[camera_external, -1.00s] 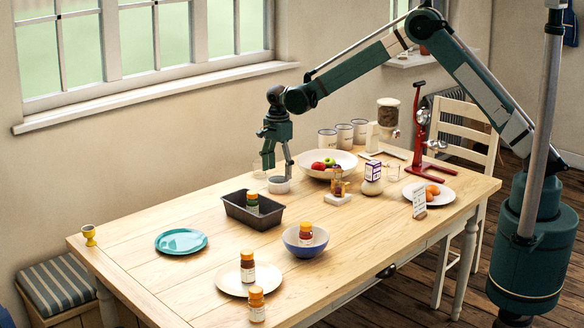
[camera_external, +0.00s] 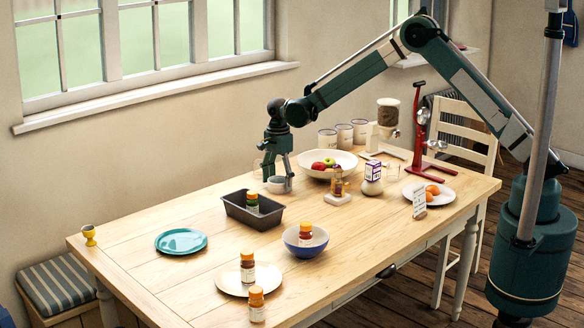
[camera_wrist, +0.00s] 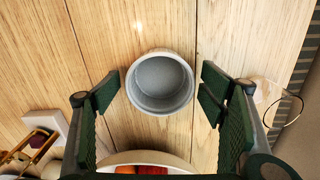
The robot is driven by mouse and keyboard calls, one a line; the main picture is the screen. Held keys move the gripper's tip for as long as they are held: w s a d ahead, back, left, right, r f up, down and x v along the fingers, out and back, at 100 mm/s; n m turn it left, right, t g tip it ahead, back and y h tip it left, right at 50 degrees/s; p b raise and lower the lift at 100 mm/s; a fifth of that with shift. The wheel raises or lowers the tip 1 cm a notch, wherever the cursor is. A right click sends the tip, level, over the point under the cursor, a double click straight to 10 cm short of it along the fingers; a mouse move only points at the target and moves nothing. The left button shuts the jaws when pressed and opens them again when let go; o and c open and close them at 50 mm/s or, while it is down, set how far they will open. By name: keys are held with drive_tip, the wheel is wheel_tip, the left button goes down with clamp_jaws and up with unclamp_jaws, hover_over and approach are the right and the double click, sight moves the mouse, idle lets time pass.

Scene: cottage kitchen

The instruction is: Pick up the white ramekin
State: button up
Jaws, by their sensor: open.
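The white ramekin (camera_external: 278,185) stands upright and empty on the wooden table (camera_external: 200,277), close to the dark loaf tin. In the wrist view the ramekin (camera_wrist: 160,82) shows from above, in the middle between my fingers. My gripper (camera_external: 278,182) is open and points down, its fingertips close around the ramekin in the external view. In the wrist view the pads of my gripper (camera_wrist: 158,92) stand apart on the left and right of the ramekin, with a gap on each side. How high the fingertips are over the table is hard to tell.
A loaf tin (camera_external: 235,211) holding a jar stands in front. A fruit bowl (camera_external: 315,172) stands just behind to the right, with its rim near my gripper in the wrist view. A clear glass (camera_wrist: 268,95) stands beside my right finger.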

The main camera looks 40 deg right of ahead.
drive_tip(key=c, duration=1.1)
drive_tip(key=shift+r, duration=0.2)
wheel_tip(320, 180, up, 10)
drive_tip(key=shift+f+p, duration=0.15)
drive_tip(key=shift+p, duration=0.65)
